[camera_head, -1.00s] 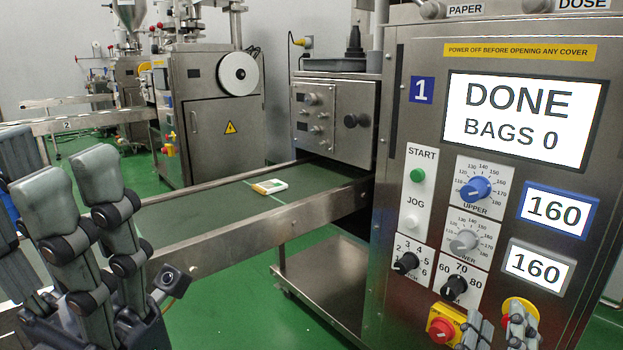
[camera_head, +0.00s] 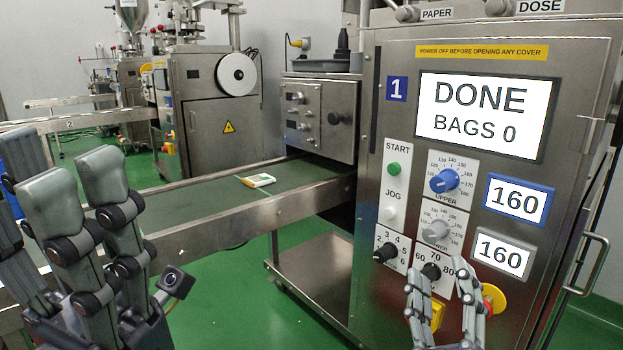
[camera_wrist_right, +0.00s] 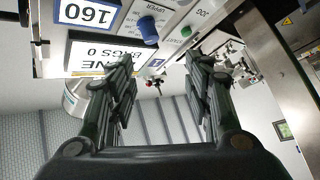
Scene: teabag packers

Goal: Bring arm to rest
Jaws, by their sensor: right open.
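My right gripper (camera_head: 443,275) is in front of the lower part of the machine's control panel (camera_head: 372,290). Its fingers are apart, with nothing between them. In the right wrist view the right gripper (camera_wrist_right: 165,75) is open and empty, with the panel's screen (camera_wrist_right: 90,55) upside down beyond the left finger. My left gripper (camera_head: 82,180) is large in the near left of the head view, fingers pointing up. Its fingers overlap, so its opening is unclear. No held object shows in it.
The machine's screen (camera_head: 482,110) reads DONE, BAGS 0. Knobs, a green START button (camera_head: 393,168) and a yellow-and-red switch (camera_head: 492,298) are near the right gripper. A conveyor (camera_head: 225,192) carrying a small packet (camera_head: 256,180) runs between the grippers. Green floor (camera_head: 235,285) is open below it.

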